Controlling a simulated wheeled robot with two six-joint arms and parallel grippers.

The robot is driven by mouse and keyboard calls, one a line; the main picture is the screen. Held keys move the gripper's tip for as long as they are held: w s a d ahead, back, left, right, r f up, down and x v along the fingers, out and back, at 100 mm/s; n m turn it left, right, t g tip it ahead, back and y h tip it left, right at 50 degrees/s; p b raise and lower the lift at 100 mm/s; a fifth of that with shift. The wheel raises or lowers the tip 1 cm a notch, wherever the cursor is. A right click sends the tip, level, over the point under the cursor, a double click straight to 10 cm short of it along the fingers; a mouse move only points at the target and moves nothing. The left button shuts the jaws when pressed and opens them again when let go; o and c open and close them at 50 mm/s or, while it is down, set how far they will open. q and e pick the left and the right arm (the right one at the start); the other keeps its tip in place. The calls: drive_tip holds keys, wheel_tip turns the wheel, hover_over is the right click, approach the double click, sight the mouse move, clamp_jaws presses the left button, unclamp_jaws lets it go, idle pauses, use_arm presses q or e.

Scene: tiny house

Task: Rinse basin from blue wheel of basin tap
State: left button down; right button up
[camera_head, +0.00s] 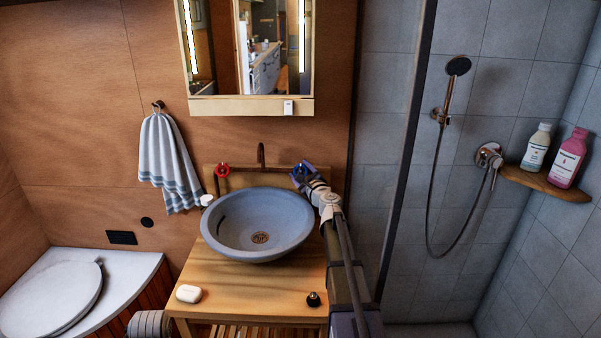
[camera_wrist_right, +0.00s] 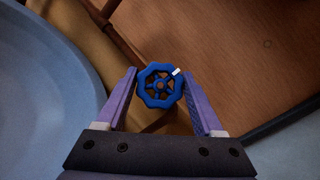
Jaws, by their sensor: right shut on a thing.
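The grey-blue round basin (camera_head: 262,222) sits on a wooden counter, with its drain visible at the bottom. The copper basin tap spout (camera_head: 261,154) rises behind it, with a red wheel (camera_head: 222,171) to its left and the blue wheel (camera_head: 299,170) to its right. My right gripper (camera_head: 304,177) reaches the blue wheel from the front. In the right wrist view, the blue wheel (camera_wrist_right: 160,86) lies between the two purple fingers of my right gripper (camera_wrist_right: 161,88), which is shut on it. The basin's rim (camera_wrist_right: 40,95) fills the left of that view.
A mirror cabinet (camera_head: 250,105) hangs above the tap. A striped towel (camera_head: 167,165) hangs at left. A dark shower partition edge (camera_head: 408,150) stands right of my right arm.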

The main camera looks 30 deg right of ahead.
drive_tip(key=shift+c, duration=0.6)
drive_tip(key=shift+r+n+y+p, duration=0.2)
drive_tip(key=shift+n+y+p, duration=0.3)
drive_tip(key=shift+n+p, duration=0.3)
drive_tip(key=n+g+y+p, duration=0.1)
drive_tip(key=n+p, duration=0.1)
drive_tip(key=n, duration=0.1)
drive_tip(key=n+g+y+p, duration=0.1)
drive_tip(key=n+p, duration=0.1)
drive_tip(key=shift+r+n+g+p, duration=0.1)
drive_tip(key=shift+n+g+p, duration=0.25)
drive_tip(key=shift+n+g, duration=0.05)
drive_tip(key=n+g+y+p, duration=0.1)
drive_tip(key=n+g+p, duration=0.1)
drive_tip(key=n+p, duration=0.1)
drive_tip(key=shift+f+n+g+p, duration=0.25)
drive_tip(key=shift+n+g+p, duration=0.15)
drive_tip(key=shift+n+p, duration=0.4)
drive_tip(key=shift+f, duration=0.1)
drive_tip(key=o, duration=1.3)
drive_tip(key=shift+o, duration=0.3)
